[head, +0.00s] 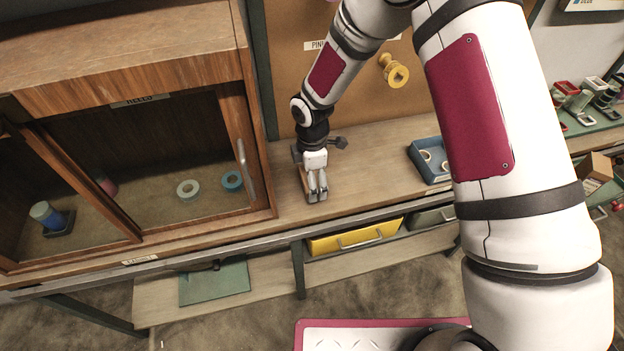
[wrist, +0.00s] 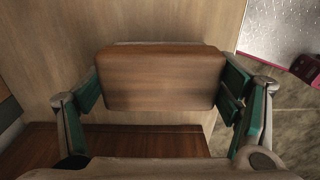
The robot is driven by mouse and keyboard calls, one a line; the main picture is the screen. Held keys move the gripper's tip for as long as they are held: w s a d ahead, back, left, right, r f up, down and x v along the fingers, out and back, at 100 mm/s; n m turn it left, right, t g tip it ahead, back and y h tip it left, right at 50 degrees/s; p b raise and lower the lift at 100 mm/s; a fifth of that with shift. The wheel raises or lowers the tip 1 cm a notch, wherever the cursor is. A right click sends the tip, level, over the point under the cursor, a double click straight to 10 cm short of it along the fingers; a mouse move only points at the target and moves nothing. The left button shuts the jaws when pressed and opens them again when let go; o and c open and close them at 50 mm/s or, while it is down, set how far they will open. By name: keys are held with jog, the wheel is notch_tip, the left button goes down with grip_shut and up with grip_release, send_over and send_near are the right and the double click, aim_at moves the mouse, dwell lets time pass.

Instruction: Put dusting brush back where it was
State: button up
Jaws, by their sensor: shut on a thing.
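My gripper (head: 317,192) is low at the front part of the wooden workbench, just right of the cabinet, in the head view. In the wrist view its green-padded fingers are closed on the two sides of a flat brown wooden block, which I take to be the dusting brush (wrist: 160,78). No bristles show, and in the head view the gripper mostly hides the brush. I cannot tell whether the brush touches the bench top (head: 372,165). Its former place cannot be made out.
A wooden cabinet (head: 150,75) with a handled door stands close on the left, holding a cyan tape roll (head: 231,181) and a pale one (head: 188,190). A blue tray (head: 431,172) with rings is at the right. A dark tool stands behind the gripper. Bench between is clear.

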jog(key=shift+f, duration=0.35)
jog(key=shift+f, duration=0.1)
jog(key=o, duration=1.4)
notch_tip(320, 180, up, 12)
jog(key=b, duration=0.1)
jog(key=shift+r, duration=0.2)
